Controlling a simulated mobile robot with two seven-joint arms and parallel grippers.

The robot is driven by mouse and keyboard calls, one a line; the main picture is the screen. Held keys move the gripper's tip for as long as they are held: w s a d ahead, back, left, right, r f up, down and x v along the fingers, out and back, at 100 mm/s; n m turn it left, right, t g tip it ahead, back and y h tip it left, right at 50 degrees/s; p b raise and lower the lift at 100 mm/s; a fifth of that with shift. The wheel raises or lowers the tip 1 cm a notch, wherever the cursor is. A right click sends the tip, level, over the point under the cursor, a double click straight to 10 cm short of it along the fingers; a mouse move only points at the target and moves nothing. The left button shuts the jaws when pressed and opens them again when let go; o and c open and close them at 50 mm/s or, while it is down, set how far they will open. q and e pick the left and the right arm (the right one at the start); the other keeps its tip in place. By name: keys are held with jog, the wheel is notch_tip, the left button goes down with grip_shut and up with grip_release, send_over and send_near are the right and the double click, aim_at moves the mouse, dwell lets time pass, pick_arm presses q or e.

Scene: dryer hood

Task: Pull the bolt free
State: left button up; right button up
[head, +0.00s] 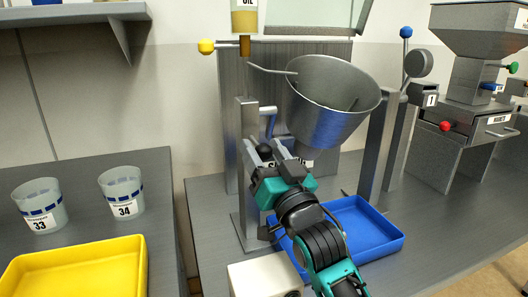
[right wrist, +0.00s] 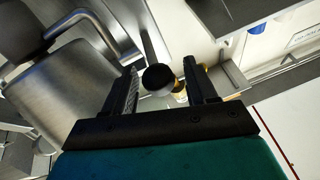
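A round black knob (head: 265,151), which looks like the end of the bolt, sits on the metal stand below the grey funnel (head: 332,108). In the right wrist view the black knob (right wrist: 158,77) shows with a grey rod behind it. My right gripper (head: 266,158) is right at the knob. In the right wrist view my gripper (right wrist: 162,70) has its fingers apart on either side of the knob, with a visible gap to each finger. The bolt's shaft is mostly hidden in the head view. My left gripper is not in view.
A blue tray (head: 378,246) lies under the funnel, behind my right arm. A white box (head: 256,279) stands in front. Cups and a yellow tray (head: 75,272) are on the left table.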

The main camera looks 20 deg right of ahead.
jog(key=v, duration=0.6)
jog(key=shift+r, duration=0.15)
jog(key=s+d+p, duration=0.1)
jog(key=s, duration=1)
jog(key=shift+d+p, duration=0.3)
jog(key=shift+p, duration=0.1)
jog(key=shift+r, duration=0.1)
